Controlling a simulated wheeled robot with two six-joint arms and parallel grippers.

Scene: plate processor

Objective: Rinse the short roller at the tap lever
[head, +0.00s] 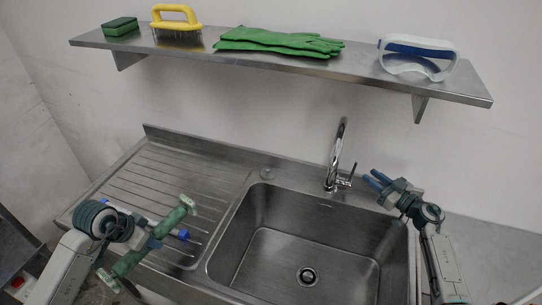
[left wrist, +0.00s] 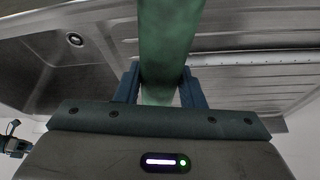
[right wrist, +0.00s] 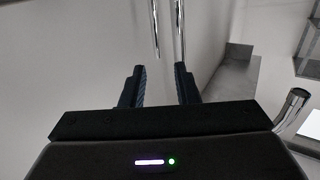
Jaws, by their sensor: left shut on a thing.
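A green roller (head: 165,228) with pale ends is held by my left gripper (head: 152,241) at the front of the drainboard, left of the basin. In the left wrist view the green roller (left wrist: 168,45) runs between both fingers. The chrome tap (head: 338,150) stands behind the basin, with its small lever (head: 347,180) on the right side. My right gripper (head: 375,182) is open and empty, just right of the lever. In the right wrist view, chrome bars (right wrist: 181,28) show beyond the open fingers (right wrist: 160,85); which one is the lever I cannot tell.
The steel basin (head: 250,235) is empty, with a drain (head: 307,276). A white rod with blue ends (head: 181,234) lies on the ribbed drainboard (head: 205,180). A wall shelf (head: 350,68) holds a green sponge (head: 120,27), yellow brush (head: 175,18), green gloves (head: 275,40) and goggles (head: 418,58).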

